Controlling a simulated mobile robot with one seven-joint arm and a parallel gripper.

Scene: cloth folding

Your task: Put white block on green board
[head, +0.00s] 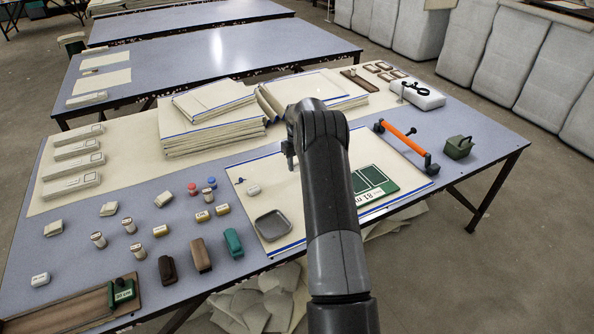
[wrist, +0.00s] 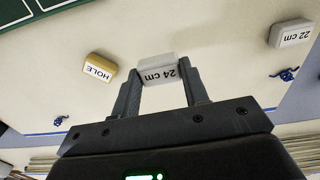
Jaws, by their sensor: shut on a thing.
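My gripper is shut on a white block (wrist: 158,70) marked "24 cm", held between the fingertips (wrist: 161,74) in the wrist view. In the head view my gripper (head: 290,152) is over the cream, blue-edged sheet, and my arm hides the held block. The green board (head: 372,180) lies flat on that sheet to the right of my arm, partly hidden by it. The board's corner also shows at the top left of the wrist view (wrist: 45,12). A second white block (wrist: 291,33), marked "22 cm", lies apart at the right.
A yellow block (wrist: 98,68) marked "HOLE" lies between the held block and the board in the wrist view. A grey tray (head: 272,224) is at the front left of the sheet. An orange-handled bar (head: 404,138) lies right; cloth stacks (head: 212,115) stand behind.

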